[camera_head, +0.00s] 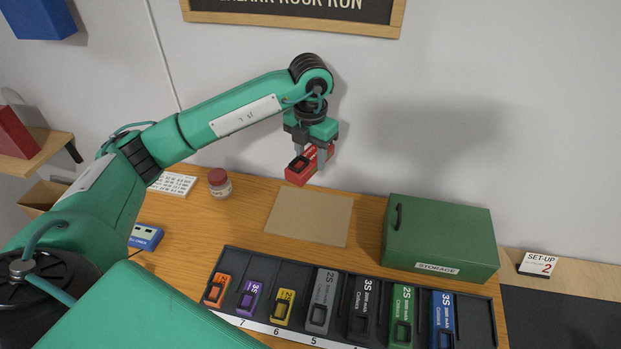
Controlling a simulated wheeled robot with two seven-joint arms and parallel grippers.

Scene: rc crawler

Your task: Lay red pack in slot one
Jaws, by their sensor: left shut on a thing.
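My left gripper (311,150) points down above the back of the table. It is shut on the red pack (301,171) and holds it in the air, over the back edge of a tan mat (308,216). The black slotted tray (483,318) lies along the front of the table. Several packs stand in it: orange (216,289), purple (249,298), yellow (283,307), grey, black, green (402,316) and blue (442,318). The labels 7, 6 and 5 show on its front strip; the right part of the strip is cut off. My right gripper is not in view.
A green storage box (440,237) stands at the back right, behind the tray. A red-lidded jar (219,183), a white keyboard-like item (173,184) and a blue device (146,236) are on the left. A set-up card (537,264) stands at the right.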

